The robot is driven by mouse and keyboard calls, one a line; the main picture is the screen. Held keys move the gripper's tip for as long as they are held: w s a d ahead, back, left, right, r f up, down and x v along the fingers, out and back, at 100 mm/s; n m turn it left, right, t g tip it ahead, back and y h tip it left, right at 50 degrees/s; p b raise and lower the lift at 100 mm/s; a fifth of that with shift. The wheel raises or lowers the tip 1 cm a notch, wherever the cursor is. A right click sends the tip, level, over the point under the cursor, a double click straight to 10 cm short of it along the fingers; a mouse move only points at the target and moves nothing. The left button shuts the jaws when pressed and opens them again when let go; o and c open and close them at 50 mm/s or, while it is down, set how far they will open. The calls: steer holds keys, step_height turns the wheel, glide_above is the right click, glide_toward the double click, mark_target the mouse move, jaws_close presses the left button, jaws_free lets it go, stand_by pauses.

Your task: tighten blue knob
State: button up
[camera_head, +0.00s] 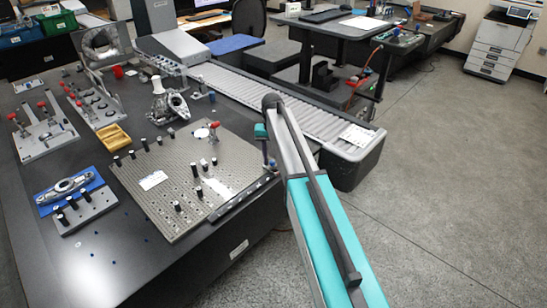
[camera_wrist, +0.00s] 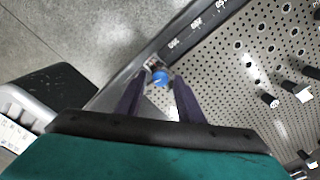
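The blue knob (camera_wrist: 160,79) shows in the wrist view at the edge of the perforated plate, on a small pale metal mount. My gripper (camera_wrist: 161,84) has its two dark fingers apart, one on each side of the knob in the picture. I cannot tell whether the fingertips are level with the knob or short of it, and no contact shows. In the head view my gripper (camera_head: 269,160) points down at the right corner of the perforated plate (camera_head: 150,205).
Black posts (camera_head: 177,207) and a red-topped clamp (camera_head: 213,130) stand on the plate. A roller conveyor (camera_head: 300,112) runs close behind the gripper. A blue fixture (camera_head: 68,187) and a yellow tray (camera_head: 112,138) lie left of the plate. Floor is clear at right.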

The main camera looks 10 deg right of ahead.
mark_target(272, 161)
steer(key=shift+w+a, duration=0.1)
stand_by(0.3)
step_height(272, 161, up, 14)
steer(key=b, duration=0.2)
stand_by(0.6)
steer(key=shift+f, duration=0.1)
steer(key=n+b, duration=0.1)
steer(key=n, duration=1.2)
steer(key=shift+f+n, duration=0.1)
steer(key=shift+n, duration=0.2)
steer(key=shift+f, duration=0.1)
steer(key=shift+f+p, duration=1)
steer(key=shift+f, duration=5.8)
